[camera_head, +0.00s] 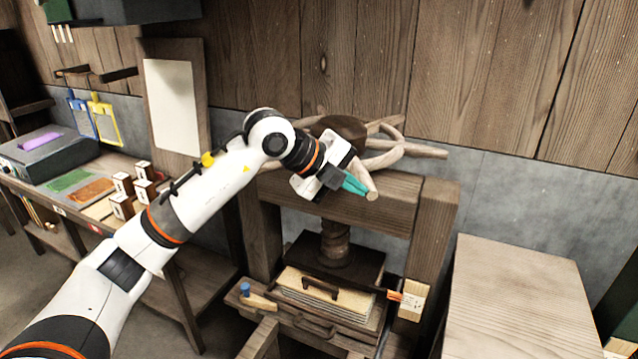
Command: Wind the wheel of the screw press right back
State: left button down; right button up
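The wooden screw press (395,210) stands in the middle against the wall. Its wheel (400,150) sits on top, with a dark round hub (340,128), a pale curved rim and wooden handles sticking out. The thick wooden screw (335,243) runs down below the beam to a dark pressing plate (325,262), just above or on a stack of pale sheets (330,290). My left gripper (355,185) has teal fingertips at the near handle of the wheel, touching or nearly touching it. I cannot tell whether the fingers close around it. My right gripper is out of view.
A pale wooden box-like stand (520,290) is at the right of the press. A bench (60,190) on the left holds small wooden blocks, colored mats and a grey case. A wooden panel with a white sheet (172,105) leans behind my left arm.

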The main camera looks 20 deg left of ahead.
pick_arm(q)
jog(key=w+d+n+t+y+b, duration=0.1)
jog(key=w+d+n+y+b, duration=0.1)
jog(key=w+d+n+b, duration=0.2)
jog(key=w+d, duration=0.3)
jog(key=d, duration=0.2)
jog(key=shift+f+t+y, duration=0.25)
jog(key=shift+t+y, duration=0.05)
jog(key=shift+y, duration=0.1)
jog(key=shift+d, duration=0.1)
